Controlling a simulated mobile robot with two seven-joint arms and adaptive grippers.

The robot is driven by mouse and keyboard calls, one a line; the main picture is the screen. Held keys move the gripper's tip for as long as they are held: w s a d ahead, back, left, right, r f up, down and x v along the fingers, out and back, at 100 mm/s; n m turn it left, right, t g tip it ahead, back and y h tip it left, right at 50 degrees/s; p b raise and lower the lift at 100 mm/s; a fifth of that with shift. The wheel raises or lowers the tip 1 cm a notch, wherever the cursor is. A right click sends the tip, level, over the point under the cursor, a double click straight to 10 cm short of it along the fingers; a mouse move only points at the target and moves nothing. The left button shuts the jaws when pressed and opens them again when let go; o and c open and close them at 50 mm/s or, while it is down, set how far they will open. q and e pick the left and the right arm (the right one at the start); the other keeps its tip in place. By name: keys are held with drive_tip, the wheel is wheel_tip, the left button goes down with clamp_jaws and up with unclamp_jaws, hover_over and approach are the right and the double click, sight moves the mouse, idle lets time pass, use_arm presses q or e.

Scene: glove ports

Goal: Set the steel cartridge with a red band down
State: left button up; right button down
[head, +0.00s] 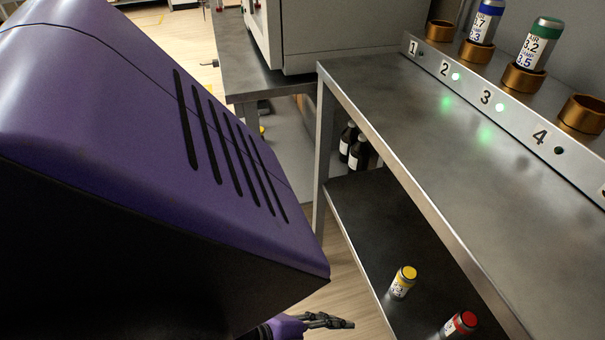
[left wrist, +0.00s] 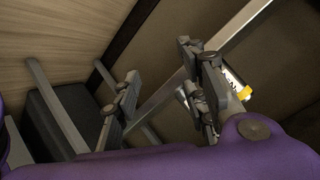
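The steel cartridge with a red band (head: 460,323) is on the lower shelf, at the bottom edge of the head view, partly cut off by the frame. A yellow-banded cartridge (head: 403,282) stands on the same shelf to its left. It also shows in the left wrist view (left wrist: 236,86), partly hidden behind a finger. My left gripper (head: 335,322) is low in the head view, left of both cartridges and apart from them. In the left wrist view its fingers (left wrist: 160,82) are spread with nothing between them. My right gripper is not in view.
A steel bench (head: 400,108) stands above the lower shelf (head: 365,225); its top is mostly clear. Numbered copper sockets line its back: blue-banded (head: 484,22) and green-banded (head: 538,45) cartridges stand in 2 and 3. Sockets 1 (head: 438,32) and 4 (head: 582,115) look empty. Dark bottles (head: 358,152) stand behind.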

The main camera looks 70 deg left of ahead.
use_arm(q)
drive_tip(key=s+d+f+n+g, duration=0.1)
drive_tip(key=s+f+n+g, duration=0.1)
drive_tip(key=s, duration=0.5)
drive_tip(key=s+d+f+n+g, duration=0.1)
drive_tip(key=s+f+n+g, duration=0.2)
drive_tip(key=s+f+n, duration=0.2)
drive_tip(key=shift+s+d+f+n+y, duration=0.15)
drive_tip(key=shift+s+f+n+y, duration=0.15)
drive_tip(key=shift+s+f, duration=0.7)
drive_tip(key=shift+c, duration=1)
drive_tip(key=shift+w, duration=0.1)
